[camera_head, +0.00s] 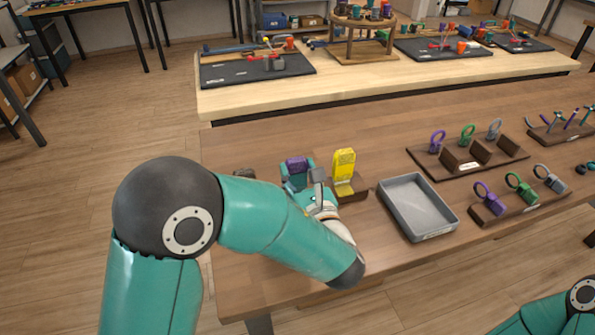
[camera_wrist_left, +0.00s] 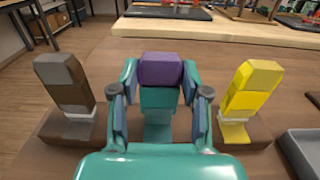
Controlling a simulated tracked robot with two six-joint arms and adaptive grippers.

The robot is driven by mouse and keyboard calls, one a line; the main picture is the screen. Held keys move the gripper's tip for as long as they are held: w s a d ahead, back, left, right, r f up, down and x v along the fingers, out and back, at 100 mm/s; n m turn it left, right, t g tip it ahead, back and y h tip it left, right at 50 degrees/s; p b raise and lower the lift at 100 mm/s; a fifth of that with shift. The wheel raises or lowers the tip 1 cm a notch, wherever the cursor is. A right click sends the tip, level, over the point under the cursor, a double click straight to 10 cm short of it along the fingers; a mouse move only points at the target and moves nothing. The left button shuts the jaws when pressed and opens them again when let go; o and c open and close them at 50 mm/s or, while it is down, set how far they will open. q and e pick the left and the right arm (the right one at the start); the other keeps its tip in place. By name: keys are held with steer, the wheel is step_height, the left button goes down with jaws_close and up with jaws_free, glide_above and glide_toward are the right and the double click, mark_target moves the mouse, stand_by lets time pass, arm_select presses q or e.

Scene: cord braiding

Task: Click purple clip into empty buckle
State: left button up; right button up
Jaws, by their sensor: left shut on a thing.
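The purple clip (camera_head: 297,165) is at my left gripper (camera_head: 299,178), near the left end of the brown table. In the left wrist view the clip (camera_wrist_left: 160,70) is a purple block upright between the two fingers of the left gripper (camera_wrist_left: 159,90), which is shut on it. A teal block (camera_wrist_left: 158,98) is directly below the purple part, with a pale strip under it. I cannot tell whether the clip is seated in a buckle, as the gripper hides the lower part. My right gripper is out of view; only part of the right arm shows.
A yellow clip (camera_head: 344,165) stands in a dark holder just right of the gripper. A brown clip (camera_wrist_left: 65,82) stands to its left. A grey tray (camera_head: 448,222) lies further right, beside racks (camera_head: 465,160) with ringed purple, green and grey pieces. The table's front left is clear.

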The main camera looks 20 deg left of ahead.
arm_select(q)
steer(key=o, duration=1.6)
steer(key=v, duration=0.6)
steer(key=shift+w+b, duration=0.1)
steer(key=shift+b, duration=0.3)
steer(key=shift+f, duration=0.1)
